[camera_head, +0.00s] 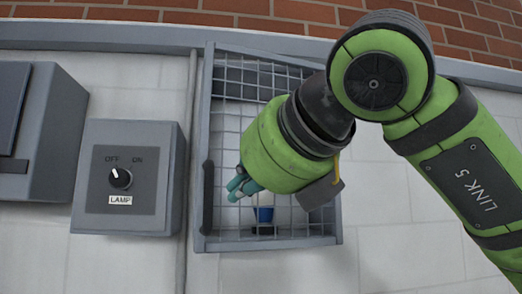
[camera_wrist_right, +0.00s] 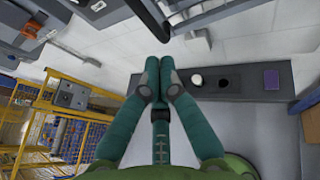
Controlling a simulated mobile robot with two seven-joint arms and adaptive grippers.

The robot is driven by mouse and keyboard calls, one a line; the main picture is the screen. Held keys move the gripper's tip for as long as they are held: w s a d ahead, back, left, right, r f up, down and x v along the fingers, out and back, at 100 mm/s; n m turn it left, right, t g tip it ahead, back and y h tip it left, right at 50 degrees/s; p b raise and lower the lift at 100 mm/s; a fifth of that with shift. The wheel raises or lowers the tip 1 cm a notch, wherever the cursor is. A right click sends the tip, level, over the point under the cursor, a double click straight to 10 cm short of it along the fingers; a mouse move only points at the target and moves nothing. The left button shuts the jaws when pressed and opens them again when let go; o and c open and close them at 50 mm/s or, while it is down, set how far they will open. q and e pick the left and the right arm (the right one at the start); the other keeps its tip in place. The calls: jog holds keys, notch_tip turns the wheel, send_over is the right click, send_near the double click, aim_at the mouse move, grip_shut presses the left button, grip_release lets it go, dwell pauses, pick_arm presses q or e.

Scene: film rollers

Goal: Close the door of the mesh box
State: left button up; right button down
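The mesh box (camera_head: 328,240) is on the white wall in the middle of the head view, with a grey frame. Its wire mesh door (camera_head: 232,118) lies across the front, with a black handle (camera_head: 207,197) along the left edge. I cannot tell whether the door is fully shut or slightly ajar. My left gripper is out of view.
A grey lamp switch box (camera_head: 126,178) with a knob is left of the mesh box. A larger grey cabinet (camera_head: 55,130) is at the far left. Yellow railings (camera_wrist_right: 60,125) and a dark shelf (camera_wrist_right: 238,82) with several items show in the wrist view.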

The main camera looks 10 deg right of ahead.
aim_at(212, 204)
jog(key=p+x, duration=0.1)
jog(key=x, duration=0.1)
jog(key=r+p+x, duration=0.1)
jog(key=p+x, duration=0.1)
jog(key=x, duration=0.1)
jog(key=shift+w+a, duration=0.25)
jog(key=shift+w, duration=0.2)
jog(key=shift+w+a+f+p, duration=0.15)
jog(key=shift+w+f+p, duration=0.05)
jog(key=shift+w+p, duration=0.25)
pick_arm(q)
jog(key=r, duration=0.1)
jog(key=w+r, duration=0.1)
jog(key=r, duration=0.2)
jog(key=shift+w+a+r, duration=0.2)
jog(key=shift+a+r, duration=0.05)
